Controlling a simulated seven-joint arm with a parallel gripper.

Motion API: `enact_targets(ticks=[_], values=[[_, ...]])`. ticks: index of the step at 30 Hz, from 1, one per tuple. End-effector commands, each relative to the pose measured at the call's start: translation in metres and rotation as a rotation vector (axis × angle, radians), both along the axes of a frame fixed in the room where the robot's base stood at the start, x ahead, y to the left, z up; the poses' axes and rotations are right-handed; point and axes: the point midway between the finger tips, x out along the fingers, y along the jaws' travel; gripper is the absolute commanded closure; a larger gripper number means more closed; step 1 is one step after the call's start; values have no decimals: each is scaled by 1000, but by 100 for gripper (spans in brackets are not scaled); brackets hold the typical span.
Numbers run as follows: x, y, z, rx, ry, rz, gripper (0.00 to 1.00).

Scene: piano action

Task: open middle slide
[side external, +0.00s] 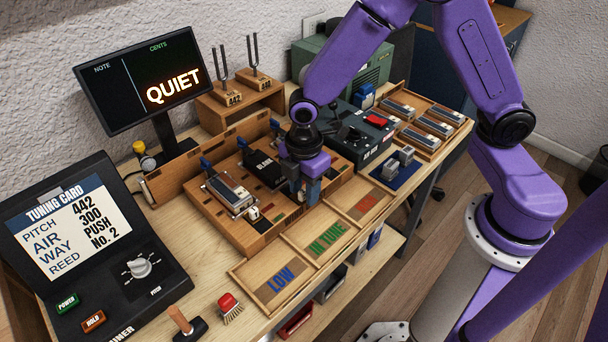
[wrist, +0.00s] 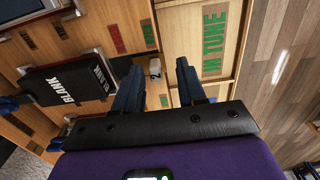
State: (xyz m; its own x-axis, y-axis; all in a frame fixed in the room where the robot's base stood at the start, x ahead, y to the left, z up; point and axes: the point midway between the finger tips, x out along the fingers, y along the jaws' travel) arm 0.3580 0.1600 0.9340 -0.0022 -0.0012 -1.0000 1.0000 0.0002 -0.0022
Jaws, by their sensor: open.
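My gripper (side external: 303,192) points down at the front of the wooden action board (side external: 206,205), just right of the black block marked BLANK (side external: 262,166). In the wrist view my gripper (wrist: 160,68) is open, with a small pale knob marked 2 (wrist: 155,70) showing between its two blue fingers. I cannot tell whether either finger touches it. This knob appears to belong to the middle slide, whose body is mostly hidden. The BLANK block (wrist: 68,80) lies to the left in the wrist view. Another pale knob (side external: 253,214) is at the left slide, beside a metal-topped block (side external: 231,193).
Wooden trays marked LOW (side external: 243,275) and IN TUNE (side external: 297,248) lie along the bench front. A dark box with a red switch (side external: 347,137) stands behind right. Tuning forks (side external: 223,55) and a QUIET screen (side external: 140,80) stand at the back.

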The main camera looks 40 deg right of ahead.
Motion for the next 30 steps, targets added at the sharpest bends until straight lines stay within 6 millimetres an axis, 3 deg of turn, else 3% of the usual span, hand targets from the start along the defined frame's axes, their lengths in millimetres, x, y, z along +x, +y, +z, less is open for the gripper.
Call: enact_targets(ticks=[8, 24, 30], values=[[1, 1, 31, 4, -4, 1, 60], [1, 1, 139, 4, -4, 1, 60], [0, 1, 165, 2, -1, 2, 60]])
